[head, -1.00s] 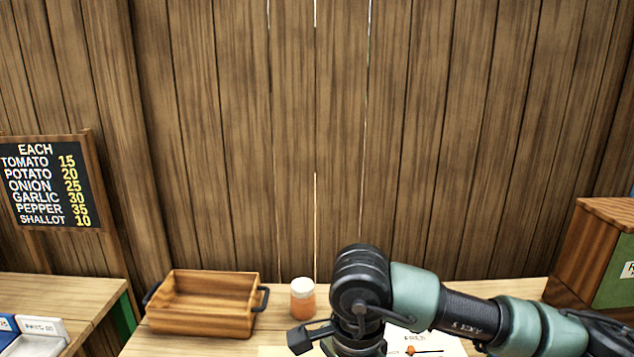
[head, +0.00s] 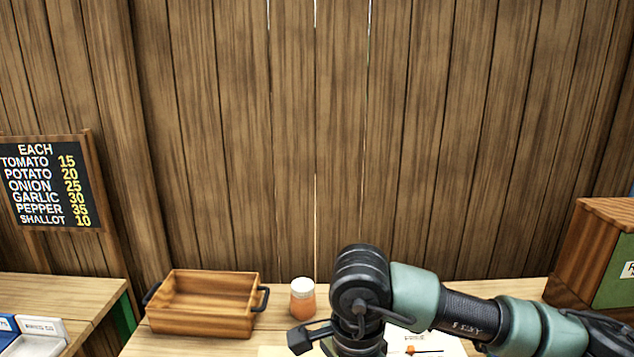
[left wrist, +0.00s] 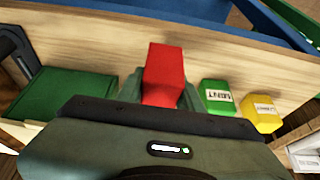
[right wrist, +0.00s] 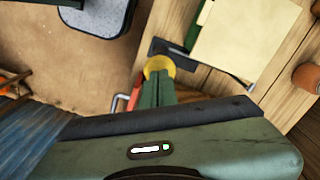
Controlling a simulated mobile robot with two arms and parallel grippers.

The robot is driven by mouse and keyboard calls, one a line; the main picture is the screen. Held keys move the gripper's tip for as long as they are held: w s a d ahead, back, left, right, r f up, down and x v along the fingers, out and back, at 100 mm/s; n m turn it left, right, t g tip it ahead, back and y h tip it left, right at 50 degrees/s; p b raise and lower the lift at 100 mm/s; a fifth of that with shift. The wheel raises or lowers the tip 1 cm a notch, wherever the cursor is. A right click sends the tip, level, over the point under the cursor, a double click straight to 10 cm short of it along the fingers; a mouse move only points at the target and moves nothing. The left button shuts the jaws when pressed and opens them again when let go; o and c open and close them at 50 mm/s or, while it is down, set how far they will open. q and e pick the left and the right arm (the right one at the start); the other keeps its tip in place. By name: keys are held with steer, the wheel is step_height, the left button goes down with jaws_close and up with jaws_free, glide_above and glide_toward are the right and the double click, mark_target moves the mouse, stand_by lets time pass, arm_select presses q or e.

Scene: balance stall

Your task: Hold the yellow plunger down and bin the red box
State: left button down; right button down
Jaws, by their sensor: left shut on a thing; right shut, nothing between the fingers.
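The red box (left wrist: 164,72) is between the fingers of my left gripper (left wrist: 164,90) in the left wrist view. That gripper is shut on it, over a pale wooden surface. The yellow plunger (right wrist: 159,66) is a round yellow cap in the right wrist view. My right gripper (right wrist: 157,85) is shut and empty, with its fingertips at the cap and partly covering it. I cannot tell how far down the plunger is. In the head view my right arm bends downward at the table, and its fingers are hidden. My left arm is not in the head view.
A green box (left wrist: 219,97) and a yellow box (left wrist: 260,113) stand right of the red box. A blue edge (left wrist: 176,10) runs behind them. A wooden tray (head: 204,304) and an orange jar (head: 303,300) stand on the table. A cream sheet (right wrist: 243,40) lies near the plunger.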

arm_select(q)
steer(key=shift+f, duration=0.1)
arm_select(e)
steer(key=shift+f, duration=0.1)
